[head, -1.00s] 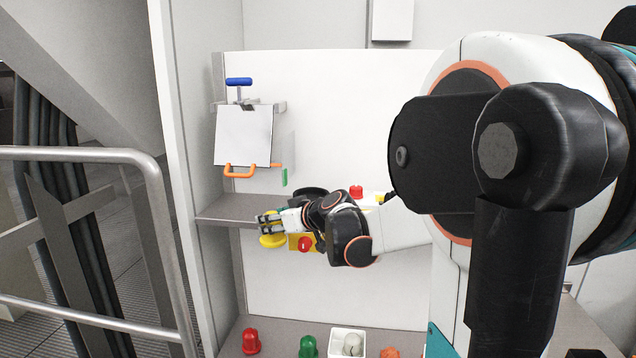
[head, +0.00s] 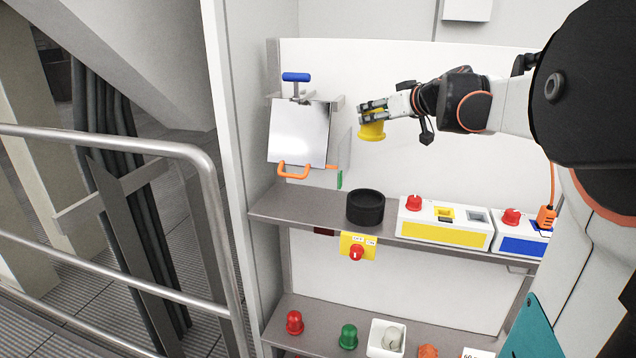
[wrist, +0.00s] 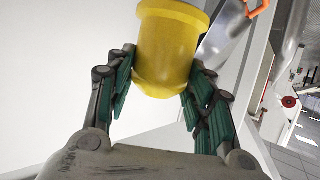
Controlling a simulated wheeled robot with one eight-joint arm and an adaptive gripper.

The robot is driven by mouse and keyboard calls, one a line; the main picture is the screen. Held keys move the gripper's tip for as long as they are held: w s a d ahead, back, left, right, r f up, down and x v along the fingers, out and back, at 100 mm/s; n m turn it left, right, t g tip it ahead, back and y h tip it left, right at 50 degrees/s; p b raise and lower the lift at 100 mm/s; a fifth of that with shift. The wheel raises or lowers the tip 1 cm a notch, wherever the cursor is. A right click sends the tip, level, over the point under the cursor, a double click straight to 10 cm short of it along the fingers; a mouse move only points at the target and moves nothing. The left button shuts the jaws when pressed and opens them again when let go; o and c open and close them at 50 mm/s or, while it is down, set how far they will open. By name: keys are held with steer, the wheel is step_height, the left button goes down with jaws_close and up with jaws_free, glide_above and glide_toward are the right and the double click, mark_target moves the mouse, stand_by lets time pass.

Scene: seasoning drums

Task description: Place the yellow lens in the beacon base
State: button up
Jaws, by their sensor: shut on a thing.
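The yellow lens (head: 372,130) is a yellow cup-like dome, held in my gripper (head: 373,111) in the air above the upper shelf. It fills the upper middle of the wrist view (wrist: 168,45), with the green-padded fingers on both sides of it. The beacon base appears to be the black round ring (head: 366,207) standing on the upper shelf. It lies below the lens, well apart from it. Its inside is mostly hidden from this angle.
Right of the black ring stand a yellow-fronted box (head: 445,232) and a blue-fronted box (head: 523,245). A tilted panel with an orange handle (head: 294,172) hangs at left. Red (head: 294,323) and green (head: 348,337) domes stand on the lower shelf (head: 440,338).

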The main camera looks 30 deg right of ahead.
step_height(320, 180, down, 20)
steer(key=b, duration=0.9)
steer(key=shift+r, duration=0.35)
steer(key=o, duration=0.6)
steer(key=shift+f, duration=0.2)
steer(key=o, duration=0.5)
steer(key=shift+r, duration=0.1)
